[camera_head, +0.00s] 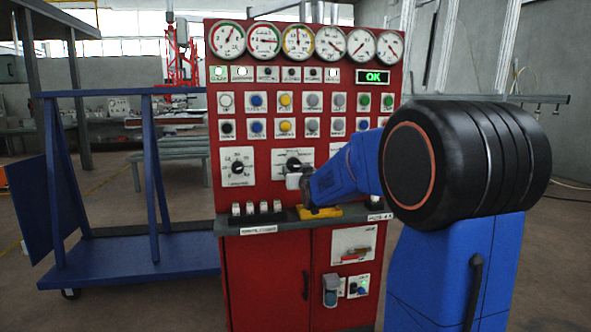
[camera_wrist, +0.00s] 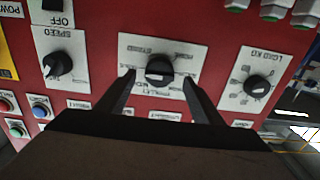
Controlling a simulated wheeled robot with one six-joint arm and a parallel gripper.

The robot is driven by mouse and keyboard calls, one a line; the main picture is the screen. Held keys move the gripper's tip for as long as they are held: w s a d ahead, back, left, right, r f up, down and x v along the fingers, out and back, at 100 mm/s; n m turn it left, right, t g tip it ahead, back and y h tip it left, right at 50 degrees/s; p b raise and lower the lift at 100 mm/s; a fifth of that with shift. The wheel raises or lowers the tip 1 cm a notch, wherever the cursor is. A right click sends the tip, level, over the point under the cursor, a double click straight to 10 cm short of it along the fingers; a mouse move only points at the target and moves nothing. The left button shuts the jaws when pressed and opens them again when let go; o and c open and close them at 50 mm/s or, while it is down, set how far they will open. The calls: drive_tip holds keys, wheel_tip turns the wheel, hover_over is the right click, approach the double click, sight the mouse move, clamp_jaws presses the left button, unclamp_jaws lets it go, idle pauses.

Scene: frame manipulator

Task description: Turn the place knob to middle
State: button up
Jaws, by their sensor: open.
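The middle knob (camera_wrist: 160,71), a black rotary knob on a white plate, is the one my gripper faces, and I take it as the place knob. Its grip bar lies roughly sideways in the wrist view. The plate's lettering is too blurred to read surely. The knob also shows in the head view (camera_head: 293,163) on the red panel. My gripper (camera_wrist: 159,78) is open and empty. Its dark fingers stand one on each side of the knob, apart from it; whether the tips reach the panel is unclear. In the head view my arm hides the panel right of the knob.
A speed knob (camera_wrist: 57,65) is to the left and another knob (camera_wrist: 257,86) to the right in the wrist view. A grey ledge (camera_head: 290,222) with a yellow item (camera_head: 325,211) juts out below. A blue frame cart (camera_head: 150,255) stands left of the red cabinet (camera_head: 265,280).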

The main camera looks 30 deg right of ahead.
sight(295, 167)
drive_tip(key=shift+x, duration=1.85)
drive_tip(key=c, duration=1)
